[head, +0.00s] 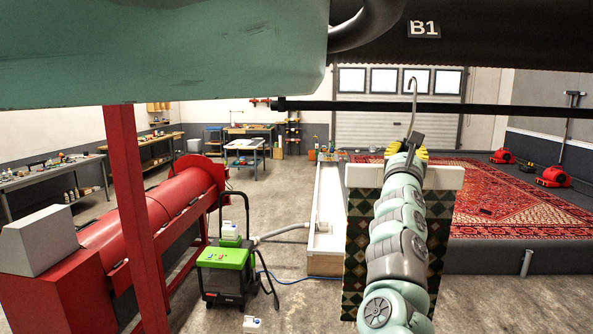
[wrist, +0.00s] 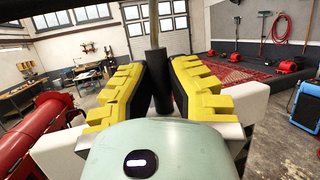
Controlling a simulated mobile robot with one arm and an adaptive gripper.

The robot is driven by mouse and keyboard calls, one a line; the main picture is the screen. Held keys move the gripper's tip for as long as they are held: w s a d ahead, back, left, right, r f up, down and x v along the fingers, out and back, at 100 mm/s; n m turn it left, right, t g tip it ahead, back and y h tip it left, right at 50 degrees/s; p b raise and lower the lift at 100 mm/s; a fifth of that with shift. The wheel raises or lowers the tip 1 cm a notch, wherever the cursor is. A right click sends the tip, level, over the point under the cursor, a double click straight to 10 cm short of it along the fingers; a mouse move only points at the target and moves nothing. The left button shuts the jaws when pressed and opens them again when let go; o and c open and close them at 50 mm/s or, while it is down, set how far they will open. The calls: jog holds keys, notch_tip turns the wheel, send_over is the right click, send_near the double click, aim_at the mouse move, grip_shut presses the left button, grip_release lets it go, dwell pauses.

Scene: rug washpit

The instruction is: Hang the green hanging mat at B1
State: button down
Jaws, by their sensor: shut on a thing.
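A mat with a dark green and tan pattern (head: 356,240) hangs below a white bar (head: 445,178), partly hidden behind my arm. A thin grey hook (head: 414,88) stands above the bar. My gripper (head: 408,151) is at the bar's middle. In the wrist view, its yellow-padded fingers (wrist: 158,88) are shut on a dark upright grip (wrist: 153,62) under the hook, and the white bar (wrist: 252,100) shows at both sides.
A red post (head: 138,220) and red drum machine (head: 160,205) stand at left. A green-topped wheeled machine (head: 228,258) stands on the floor. A long white trough (head: 325,210) lies left of the mat. A red rug (head: 500,200) covers the platform at right.

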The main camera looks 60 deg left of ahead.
jog(key=shift+w+a+b, duration=0.9)
jog(key=shift+a+b, duration=0.05)
jog(key=shift+b, duration=1.85)
jog(key=shift+w+a+r+b, duration=0.1)
jog(key=shift+w+a+b, duration=0.5)
jog(key=shift+a+b, duration=0.45)
jog(key=shift+d, duration=0.2)
